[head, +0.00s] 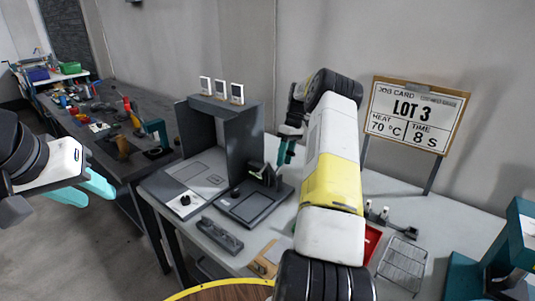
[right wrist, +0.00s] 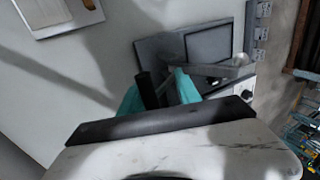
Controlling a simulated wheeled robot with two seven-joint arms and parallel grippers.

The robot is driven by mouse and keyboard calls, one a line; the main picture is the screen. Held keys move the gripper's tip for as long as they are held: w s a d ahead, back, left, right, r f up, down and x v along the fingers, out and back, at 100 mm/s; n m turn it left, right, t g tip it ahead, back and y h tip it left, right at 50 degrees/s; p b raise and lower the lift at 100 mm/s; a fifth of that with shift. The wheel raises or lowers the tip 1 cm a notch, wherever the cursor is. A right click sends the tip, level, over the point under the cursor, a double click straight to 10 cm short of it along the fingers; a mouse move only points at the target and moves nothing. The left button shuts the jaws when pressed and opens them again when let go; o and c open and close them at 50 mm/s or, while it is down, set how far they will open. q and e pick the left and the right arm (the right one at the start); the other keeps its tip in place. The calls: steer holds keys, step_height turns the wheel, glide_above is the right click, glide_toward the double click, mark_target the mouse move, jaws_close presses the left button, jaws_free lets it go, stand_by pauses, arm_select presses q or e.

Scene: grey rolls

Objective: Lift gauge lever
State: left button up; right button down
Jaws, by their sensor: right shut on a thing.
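The gauge is a dark grey flat unit (head: 246,208) with a small upright part at its back right, on the bench in the head view. Its base also shows in the right wrist view (right wrist: 165,48). My right gripper (head: 286,152) is over the gauge's back right, its teal fingers pointing down. In the right wrist view, the fingers (right wrist: 158,92) are closed around the gauge lever, which shows as a grey bar (right wrist: 208,70) beside a dark round post (right wrist: 147,88). The grip point is partly hidden. My left gripper (head: 92,186) is open and empty, away from the bench at the left.
A grey hooded booth (head: 232,120) with three white cards on top stands left of the gauge. A job card board (head: 415,115) reads LOT 3, 70 °C, 8 s. A wire rack (head: 403,262) and red tray (head: 372,240) lie right. A cluttered bench stands back left.

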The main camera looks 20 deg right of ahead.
steer(key=shift+s+d+f, duration=0.2)
steer(key=shift+d+f, duration=0.1)
steer(key=shift+f, duration=0.4)
steer(key=c, duration=1.4)
jaws_free()
steer(key=shift+w, duration=0.1)
steer(key=shift+o, duration=0.2)
steer(key=shift+w+a+r, duration=0.15)
steer(key=shift+a+r, duration=0.05)
steer(key=shift+a, duration=0.1)
